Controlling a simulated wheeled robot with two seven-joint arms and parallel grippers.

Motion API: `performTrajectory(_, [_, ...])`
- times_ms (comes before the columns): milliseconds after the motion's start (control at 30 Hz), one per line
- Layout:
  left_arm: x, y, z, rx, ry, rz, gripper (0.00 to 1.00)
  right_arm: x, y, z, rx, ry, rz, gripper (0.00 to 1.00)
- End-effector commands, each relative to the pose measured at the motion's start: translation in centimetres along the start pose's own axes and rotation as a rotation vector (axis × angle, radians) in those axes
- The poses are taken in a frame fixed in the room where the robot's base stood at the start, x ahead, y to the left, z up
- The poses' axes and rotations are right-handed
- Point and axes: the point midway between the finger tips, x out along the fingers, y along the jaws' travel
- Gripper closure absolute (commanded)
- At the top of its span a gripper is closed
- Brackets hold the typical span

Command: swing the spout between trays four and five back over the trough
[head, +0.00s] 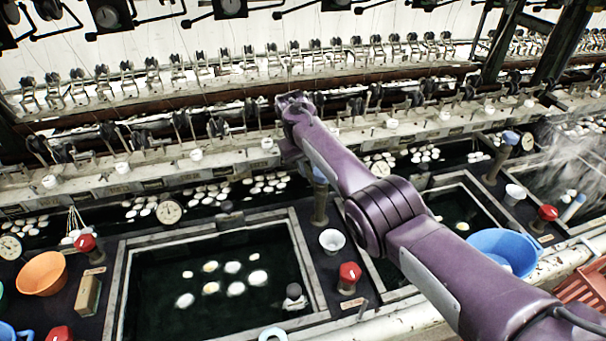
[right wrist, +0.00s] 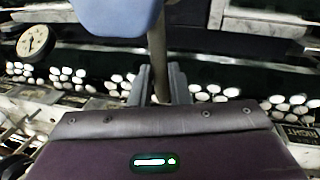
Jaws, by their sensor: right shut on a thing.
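The spout is a brass-brown upright pipe (head: 320,207) with a pale blue top (head: 319,176), standing between two dark water trays; my right arm partly covers it. In the right wrist view the blue part (right wrist: 115,14) fills the upper middle, above the pipe. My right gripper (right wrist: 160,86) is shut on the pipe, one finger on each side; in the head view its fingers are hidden. The trough (head: 225,203), a long dark channel with white cocoons, runs behind the trays. I cannot tell which way the spout points. My left gripper is not in view.
The left tray (head: 138,237) holds several cocoons; the right tray (head: 488,203) is partly behind my arm. Red-topped taps (head: 349,278), a white cup (head: 332,240), a dial (head: 169,212) and a blue basin (head: 503,250) are around. Reeling fittings line the trough's back.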

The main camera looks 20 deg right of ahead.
Motion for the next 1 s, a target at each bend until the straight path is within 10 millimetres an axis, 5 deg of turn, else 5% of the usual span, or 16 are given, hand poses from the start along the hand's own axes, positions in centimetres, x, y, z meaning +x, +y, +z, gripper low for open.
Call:
performTrajectory(767, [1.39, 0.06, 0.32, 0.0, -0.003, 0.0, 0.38, 0.24, 0.85, -0.01, 0.104, -0.019, -0.001, 1.0])
performTrajectory(800, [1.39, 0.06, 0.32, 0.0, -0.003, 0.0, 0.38, 0.24, 0.84, -0.01, 0.104, -0.019, -0.001, 0.8])
performTrajectory(933, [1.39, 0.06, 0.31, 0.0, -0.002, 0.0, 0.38, 0.23, 0.84, -0.01, 0.103, -0.02, -0.001, 0.63])
performTrajectory(1000, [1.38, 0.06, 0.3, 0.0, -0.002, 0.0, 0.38, 0.22, 0.84, 0.0, 0.103, -0.02, 0.0, 0.62])
